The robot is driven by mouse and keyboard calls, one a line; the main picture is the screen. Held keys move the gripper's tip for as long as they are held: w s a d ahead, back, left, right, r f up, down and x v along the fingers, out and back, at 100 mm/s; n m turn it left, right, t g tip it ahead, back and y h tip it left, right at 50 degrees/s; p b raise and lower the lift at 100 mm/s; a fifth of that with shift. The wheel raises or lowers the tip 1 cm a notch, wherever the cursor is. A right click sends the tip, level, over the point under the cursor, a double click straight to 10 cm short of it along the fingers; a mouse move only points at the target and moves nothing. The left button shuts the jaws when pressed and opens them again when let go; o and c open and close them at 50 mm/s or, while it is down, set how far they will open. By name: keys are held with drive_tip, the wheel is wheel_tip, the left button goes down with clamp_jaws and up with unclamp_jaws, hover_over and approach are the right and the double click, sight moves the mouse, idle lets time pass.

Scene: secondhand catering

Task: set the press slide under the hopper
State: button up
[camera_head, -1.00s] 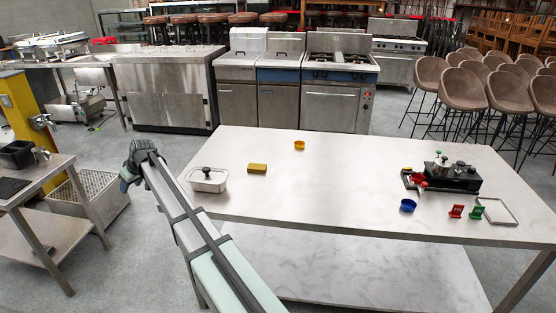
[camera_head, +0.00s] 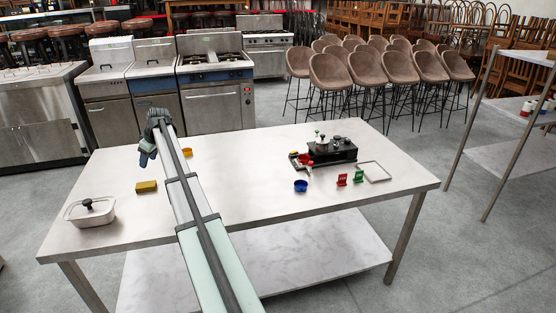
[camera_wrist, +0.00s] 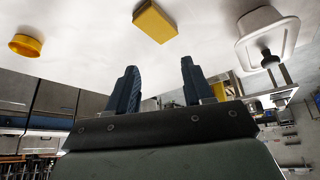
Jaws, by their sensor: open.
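The black press (camera_head: 333,151) stands toward the far right of the table in the head view, with metal parts and dark and green knobs on top. A small red-and-dark piece (camera_head: 303,161) sits at its left end. I cannot tell for certain which parts are the slide and the hopper. My gripper (camera_head: 148,157) is open and empty, near the table's far left edge and well left of the press. The wrist view shows its two dark fingers (camera_wrist: 160,88) apart with nothing between them. The press is not in the wrist view.
On the table (camera_head: 240,195) are a yellow block (camera_head: 146,187), a yellow ring (camera_head: 187,152), a lidded white container (camera_head: 90,212), a blue cup (camera_head: 301,186), red (camera_head: 342,180) and green (camera_head: 359,175) pieces and a thin frame (camera_head: 375,172). The front middle is clear.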

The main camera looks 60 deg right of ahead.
drive_tip(key=s+d, duration=1.1)
drive_tip(key=d, duration=0.5)
wheel_tip(320, 180, up, 3)
drive_tip(key=m+g+h, duration=0.1)
drive_tip(key=m, duration=0.2)
hover_over(312, 162)
drive_tip(key=s, duration=0.5)
drive_tip(key=x, duration=1.3)
clamp_jaws()
